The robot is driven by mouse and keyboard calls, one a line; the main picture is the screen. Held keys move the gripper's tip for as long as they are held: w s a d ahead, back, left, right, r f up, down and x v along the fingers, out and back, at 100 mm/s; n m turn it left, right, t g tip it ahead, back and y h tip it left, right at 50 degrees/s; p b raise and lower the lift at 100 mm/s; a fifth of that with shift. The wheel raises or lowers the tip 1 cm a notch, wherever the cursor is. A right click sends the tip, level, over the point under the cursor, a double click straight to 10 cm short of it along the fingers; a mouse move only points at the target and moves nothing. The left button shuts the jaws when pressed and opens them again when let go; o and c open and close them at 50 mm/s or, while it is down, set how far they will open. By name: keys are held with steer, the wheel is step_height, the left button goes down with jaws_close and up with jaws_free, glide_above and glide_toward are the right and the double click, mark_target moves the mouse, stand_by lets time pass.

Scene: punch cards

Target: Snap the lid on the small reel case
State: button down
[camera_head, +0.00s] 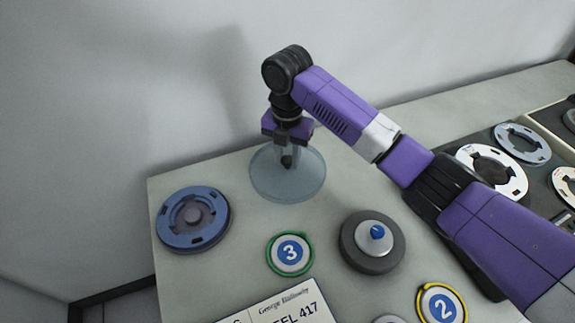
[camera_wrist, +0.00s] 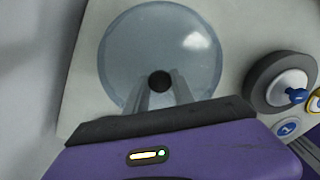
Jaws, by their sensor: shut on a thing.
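A clear, bluish round lid (camera_head: 262,184) is at the back of the table, and its disc fills the upper middle of the wrist view (camera_wrist: 130,50). My gripper (camera_head: 287,160) points down over its centre. The fingers (camera_wrist: 160,84) are shut on the dark knob of the lid. I cannot tell whether the lid touches the table or hangs just above it. A blue round case (camera_head: 168,232) with a reel and grey hub (camera_head: 193,214) in it sits at the left of the table, open on top and apart from the lid.
A dark grey round piece with a blue-tipped hub (camera_head: 358,256) stands right of centre. Round badges marked 3 (camera_head: 290,253) and 2 (camera_head: 442,305) and a printed card (camera_head: 285,308) lie in front. White reels (camera_head: 492,170) are at the right. Bare table lies between case and lid.

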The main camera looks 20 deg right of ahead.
steer(key=shift+r+p, duration=1.05)
steer(key=shift+r, duration=0.4)
steer(key=a+r+n+p, duration=0.3)
steer(key=a, duration=1.4)
steer(key=n+p, duration=0.1)
steer(key=n, duration=0.2)
glide_above(192, 214)
steer(key=shift+f, duration=0.8)
steer(key=shift+f+b, duration=1.7)
steer(key=shift+f, duration=0.6)
steer(key=shift+p, duration=0.45)
